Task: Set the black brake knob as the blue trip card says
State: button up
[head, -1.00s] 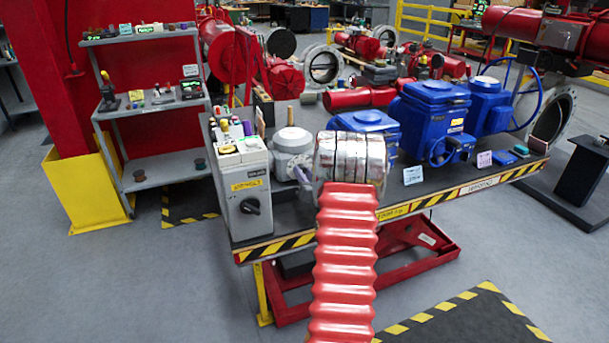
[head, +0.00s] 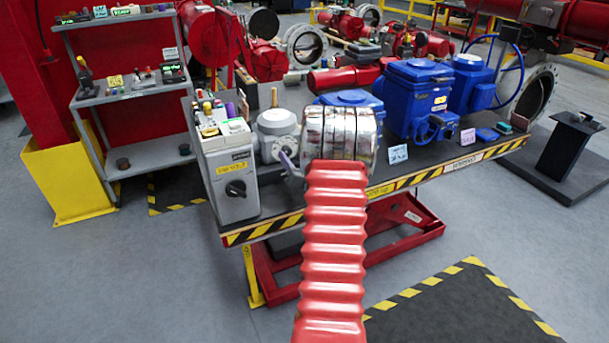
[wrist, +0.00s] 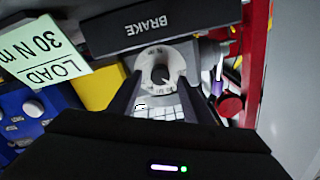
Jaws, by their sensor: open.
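In the wrist view, a black plate reading BRAKE (wrist: 148,25) stands beside a pale marked dial (wrist: 158,57) with a darker centre. My gripper (wrist: 161,82) is open, its dark fingers either side of that dial's near part; I cannot tell whether they touch it. In the head view its fingers are hidden behind the chrome wrist. A light-blue card (head: 398,154) stands on the bench, its writing too small to read.
A pale card reading LOAD 30 N m (wrist: 45,55) shows upside down in the wrist view. A purple lever (head: 290,165) is right of the grey box. Blue actuators (head: 420,95) and a pink card (head: 467,137) stand further right.

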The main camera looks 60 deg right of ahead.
jog(key=v, duration=1.1)
jog(key=shift+s+f, duration=0.15)
